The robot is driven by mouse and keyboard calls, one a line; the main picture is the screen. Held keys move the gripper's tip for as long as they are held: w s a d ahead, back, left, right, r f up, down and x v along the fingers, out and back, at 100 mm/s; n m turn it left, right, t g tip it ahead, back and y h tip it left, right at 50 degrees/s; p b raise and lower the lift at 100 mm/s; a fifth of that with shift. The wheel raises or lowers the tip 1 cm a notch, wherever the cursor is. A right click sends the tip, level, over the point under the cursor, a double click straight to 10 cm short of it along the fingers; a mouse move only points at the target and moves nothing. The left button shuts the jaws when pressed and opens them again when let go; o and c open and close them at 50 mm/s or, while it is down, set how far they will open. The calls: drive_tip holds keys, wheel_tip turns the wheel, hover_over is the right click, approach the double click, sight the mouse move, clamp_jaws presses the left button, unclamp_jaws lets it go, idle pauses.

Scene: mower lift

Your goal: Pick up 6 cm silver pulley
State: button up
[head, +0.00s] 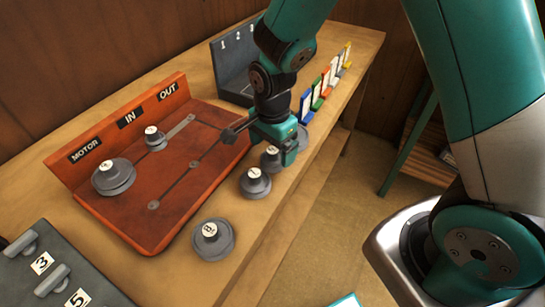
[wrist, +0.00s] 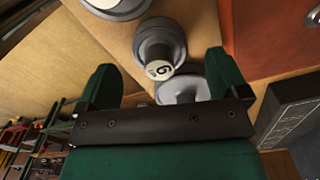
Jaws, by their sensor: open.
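The silver pulley marked 6 (head: 269,163) stands on the wooden bench, right of the red board, partly hidden by my gripper (head: 273,147) in the head view. In the wrist view this pulley (wrist: 160,35) shows its white numbered label between and just beyond the fingertips. My gripper (wrist: 162,68) is open and empty, its two green fingers spread over the row of pulleys. I cannot tell how far above the pulley they are.
Pulleys marked 7 (head: 256,184) and 8 (head: 212,240) stand nearer on the bench. Another pulley (wrist: 183,89) is close behind, partly hidden by my gripper. The red board (head: 190,200) holds two pulleys. A grey rack (head: 229,65) and coloured cards (head: 326,80) stand farther back.

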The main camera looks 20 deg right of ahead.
drive_tip(key=shift+f, duration=1.45)
drive_tip(key=c, duration=1.1)
drive_tip(key=shift+r, duration=0.1)
drive_tip(key=shift+c, duration=0.2)
